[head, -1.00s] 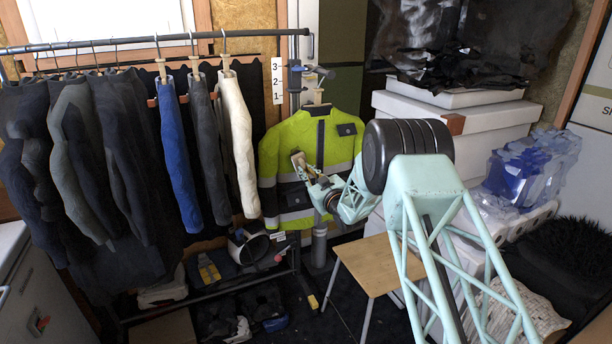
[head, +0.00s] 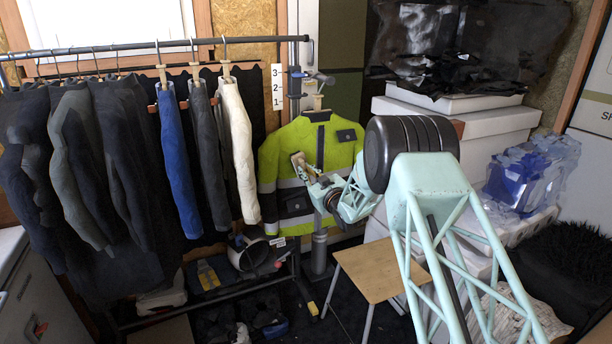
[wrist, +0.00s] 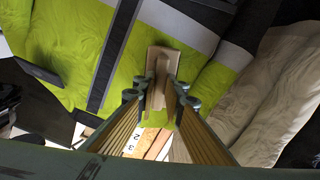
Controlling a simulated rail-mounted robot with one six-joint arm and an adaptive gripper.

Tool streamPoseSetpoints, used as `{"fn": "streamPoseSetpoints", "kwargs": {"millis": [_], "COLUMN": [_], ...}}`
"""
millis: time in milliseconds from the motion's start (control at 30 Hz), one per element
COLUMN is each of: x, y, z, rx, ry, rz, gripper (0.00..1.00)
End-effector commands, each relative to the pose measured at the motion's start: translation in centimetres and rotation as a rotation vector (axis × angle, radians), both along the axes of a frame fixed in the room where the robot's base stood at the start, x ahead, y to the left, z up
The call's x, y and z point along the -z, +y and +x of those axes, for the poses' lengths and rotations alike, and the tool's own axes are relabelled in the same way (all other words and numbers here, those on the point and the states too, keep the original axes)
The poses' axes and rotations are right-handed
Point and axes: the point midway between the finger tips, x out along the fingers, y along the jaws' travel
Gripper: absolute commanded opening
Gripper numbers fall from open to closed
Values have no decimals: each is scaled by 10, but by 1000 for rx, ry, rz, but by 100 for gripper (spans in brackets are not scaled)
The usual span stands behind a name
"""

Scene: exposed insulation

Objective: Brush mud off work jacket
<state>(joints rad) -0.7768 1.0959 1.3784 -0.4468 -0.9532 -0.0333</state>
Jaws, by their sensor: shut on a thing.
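The work jacket (head: 333,150) is bright yellow-green with grey bands and dark panels. It hangs upright on a stand in the middle of the head view and fills the upper left of the wrist view (wrist: 55,45). My gripper (head: 309,172) is in front of the jacket's left side. In the wrist view my gripper (wrist: 160,98) is shut on the wooden handle of a brush (wrist: 163,60). The brush head lies over the yellow-green cloth; I cannot tell whether its bristles touch it. No clear mud shows on the visible cloth.
A rail (head: 130,45) of dark, blue and cream garments stands to the left. The cream garment (head: 238,150) hangs close to the jacket. A wooden stool (head: 380,268) stands below my arm. White boxes (head: 470,125) are stacked to the right.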

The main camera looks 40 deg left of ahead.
Motion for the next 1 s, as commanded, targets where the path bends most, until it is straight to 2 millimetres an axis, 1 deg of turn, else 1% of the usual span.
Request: {"fn": "streamPoseSetpoints", "kwargs": {"millis": [33,200,733,1000], "x": [-4,-13,-16,-28], "y": [0,1,1,1], "z": [0,0,1,1], "rx": [-1,0,-1,-1], "ry": [-1,-1,-2,-2], "rz": [2,2,1,1], "gripper": [0,0,0,0]}}
